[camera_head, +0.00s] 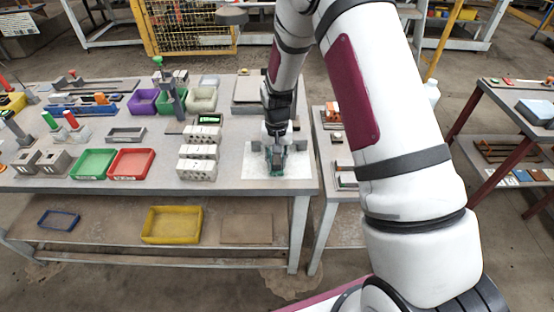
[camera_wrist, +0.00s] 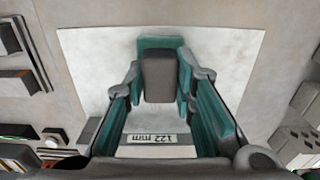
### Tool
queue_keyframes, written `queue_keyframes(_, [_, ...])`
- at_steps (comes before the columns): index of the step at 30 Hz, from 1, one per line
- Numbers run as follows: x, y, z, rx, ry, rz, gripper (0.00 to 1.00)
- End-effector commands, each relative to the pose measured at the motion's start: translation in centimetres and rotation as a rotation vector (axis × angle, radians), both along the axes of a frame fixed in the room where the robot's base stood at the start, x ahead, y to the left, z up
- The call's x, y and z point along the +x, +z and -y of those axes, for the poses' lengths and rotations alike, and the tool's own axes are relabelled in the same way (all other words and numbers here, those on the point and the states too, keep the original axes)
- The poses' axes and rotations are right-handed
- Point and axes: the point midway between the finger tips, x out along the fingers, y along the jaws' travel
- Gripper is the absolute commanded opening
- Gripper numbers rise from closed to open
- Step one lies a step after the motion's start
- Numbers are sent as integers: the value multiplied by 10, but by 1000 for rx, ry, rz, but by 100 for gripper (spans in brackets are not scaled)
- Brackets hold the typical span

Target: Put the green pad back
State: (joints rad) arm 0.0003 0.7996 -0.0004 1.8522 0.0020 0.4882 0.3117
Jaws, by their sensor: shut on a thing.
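My gripper (camera_head: 275,158) is low over a white sheet (camera_head: 249,172) at the table's right front. In the wrist view my gripper (camera_wrist: 160,80) has its two fingers, with teal sides, shut on a dark grey block (camera_wrist: 158,77). A teal-green piece (camera_wrist: 160,43) shows just beyond the block; it looks like part of the green pad, but I cannot tell how it joins the block. The white sheet (camera_wrist: 85,60) lies beneath, with a "122 mm" label (camera_wrist: 158,139) in view between the fingers. I cannot tell whether the held piece touches the sheet.
White hollow bricks (camera_head: 197,168) stand left of the sheet. Red (camera_head: 131,164) and green (camera_head: 93,164) trays lie further left. Purple (camera_head: 144,101) and cream (camera_head: 202,100) bins stand behind. The table's front edge is close to the sheet. A lower side table (camera_head: 335,175) is at right.

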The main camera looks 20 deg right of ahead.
Motion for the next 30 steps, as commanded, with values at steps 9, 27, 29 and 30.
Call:
queue_keyframes(9, [0, -3, 0, 0, 0, 0, 36])
queue_keyframes(27, [2, 23, 0, 0, 0, 4, 44])
queue_keyframes(29, [1, 35, 0, 1, 0, 4, 44])
queue_keyframes(30, [2, 43, 0, 0, 0, 5, 44])
